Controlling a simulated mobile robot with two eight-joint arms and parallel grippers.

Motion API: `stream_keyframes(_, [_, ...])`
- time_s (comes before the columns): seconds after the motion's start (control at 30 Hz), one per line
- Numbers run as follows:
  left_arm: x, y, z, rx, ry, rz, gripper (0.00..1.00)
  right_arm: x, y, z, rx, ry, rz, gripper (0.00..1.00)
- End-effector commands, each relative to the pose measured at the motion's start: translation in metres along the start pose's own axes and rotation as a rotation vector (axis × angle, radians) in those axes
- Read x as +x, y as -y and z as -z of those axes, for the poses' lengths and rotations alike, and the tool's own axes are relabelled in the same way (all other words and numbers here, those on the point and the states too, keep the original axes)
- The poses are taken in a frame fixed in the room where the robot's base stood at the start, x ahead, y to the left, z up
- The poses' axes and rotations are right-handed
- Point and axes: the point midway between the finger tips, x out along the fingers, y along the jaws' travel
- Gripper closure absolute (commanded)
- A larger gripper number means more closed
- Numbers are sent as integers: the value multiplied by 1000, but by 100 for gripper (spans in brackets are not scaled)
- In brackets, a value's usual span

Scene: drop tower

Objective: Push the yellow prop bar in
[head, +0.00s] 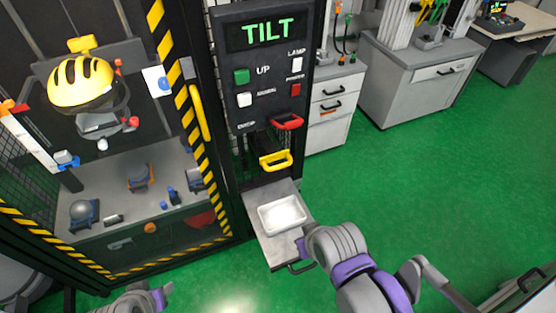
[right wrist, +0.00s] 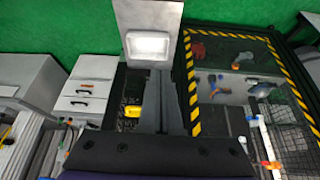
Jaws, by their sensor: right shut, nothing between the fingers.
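The yellow prop bar (head: 275,161) is a loop-shaped handle standing out from the front of the black control column, below a red handle (head: 287,122). A small yellow piece (right wrist: 133,111), apparently the same bar, shows in the right wrist view left of the fingers. My right gripper (head: 304,248) is low and to the right of the bar, beside the grey shelf, apart from the bar. Its fingers (right wrist: 172,105) look shut and empty in the right wrist view. My left gripper (head: 164,292) is only partly visible at the bottom edge; its jaws are unclear.
A grey shelf (head: 262,195) with a white tray (head: 282,214) juts out below the bar. The column's panel (head: 265,75) reads TILT. Left is a striped-frame cage holding a yellow helmet (head: 82,82). Green floor (head: 420,170) is clear at right, before grey cabinets (head: 415,85).

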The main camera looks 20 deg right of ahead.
Motion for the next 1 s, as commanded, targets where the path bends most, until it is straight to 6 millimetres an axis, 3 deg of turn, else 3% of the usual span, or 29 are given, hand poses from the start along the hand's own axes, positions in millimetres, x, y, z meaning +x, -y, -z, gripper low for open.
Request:
stream_keyframes(0.17, [5, 0, -5, 0, 4, 0, 50, 4, -2, 11, 122, -13, 10, 100])
stream_keyframes(0.27, [12, 0, -12, 0, 9, 0, 50, 11, -8, 30, 326, -35, 27, 100])
stream_keyframes(0.5, [30, 0, -28, 0, 21, 0, 50, 34, -38, 95, 985, -110, 105, 100])
stream_keyframes(0.7, [39, 0, -36, 0, 26, 0, 50, 48, -64, 134, 1382, -153, 173, 100])
stream_keyframes(0.83, [41, 0, -37, 0, 27, 0, 50, 52, -73, 145, 1502, -166, 198, 100])
stream_keyframes(1.0, [41, 0, -37, 0, 27, 0, 50, 52, -75, 148, 1533, -168, 206, 100])
